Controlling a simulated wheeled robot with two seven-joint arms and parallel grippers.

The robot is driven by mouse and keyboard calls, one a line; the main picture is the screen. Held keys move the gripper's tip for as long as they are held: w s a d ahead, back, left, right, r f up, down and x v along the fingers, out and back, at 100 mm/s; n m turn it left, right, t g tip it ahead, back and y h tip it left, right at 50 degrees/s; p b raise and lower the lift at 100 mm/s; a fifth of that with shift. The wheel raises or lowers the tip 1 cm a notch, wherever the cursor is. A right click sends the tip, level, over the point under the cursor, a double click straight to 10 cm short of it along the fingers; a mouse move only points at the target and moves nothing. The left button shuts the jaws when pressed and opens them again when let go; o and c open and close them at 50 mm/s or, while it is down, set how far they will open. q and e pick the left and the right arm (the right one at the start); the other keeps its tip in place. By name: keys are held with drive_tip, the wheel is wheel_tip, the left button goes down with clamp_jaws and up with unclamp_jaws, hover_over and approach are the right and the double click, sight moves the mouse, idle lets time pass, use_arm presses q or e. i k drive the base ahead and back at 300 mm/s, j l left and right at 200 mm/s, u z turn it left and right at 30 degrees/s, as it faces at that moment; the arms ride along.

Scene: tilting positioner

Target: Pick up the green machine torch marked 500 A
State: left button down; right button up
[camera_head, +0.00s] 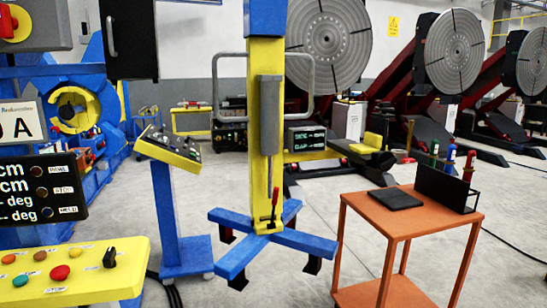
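A thin upright green piece (434,147), which looks like the green torch, shows at the right behind an orange table. An upright blue one (451,156) and a red one (468,166) stand in a row to its right. Their lower ends are hidden behind a black rack (447,187) on the table, so I cannot tell whether they stand in it. No 500 A marking is readable on the green piece at this size. Neither of my grippers is in view.
The orange table (385,213) carries a flat black plate (396,198). A yellow column (262,130) on blue feet stands centre, with a blue-legged control desk (170,147) left of it. A yellow button panel (75,270) fills the lower left. Grey floor lies open before the table.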

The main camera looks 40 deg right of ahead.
sight(432, 156)
drive_tip(key=l, duration=0.65)
drive_tip(key=l+z, duration=0.15)
drive_tip(key=l, duration=1.1)
drive_tip(key=l+z, duration=0.1)
drive_tip(key=l, duration=0.5)
drive_tip(key=i+l+z, duration=0.1)
drive_tip(key=l, duration=0.55)
drive_tip(key=i+l, duration=0.1)
drive_tip(key=l, duration=0.5)
drive_tip(key=i+l+z, duration=0.1)
drive_tip(key=l, duration=0.5)
drive_tip(key=i+l+z, duration=0.1)
drive_tip(key=l, duration=0.55)
drive_tip(key=i+l, duration=0.1)
drive_tip(key=l, duration=0.25)
drive_tip(key=i+l, duration=0.1)
drive_tip(key=l, duration=0.3)
drive_tip(key=i+l+z, duration=0.1)
drive_tip(key=l, duration=0.25)
drive_tip(key=i+l, duration=0.15)
drive_tip(key=l, duration=0.25)
drive_tip(key=i+l+u, duration=0.3)
drive_tip(key=l, duration=0.25)
drive_tip(key=l+u, duration=0.2)
drive_tip(key=i+l, duration=0.05)
drive_tip(key=l, duration=0.05)
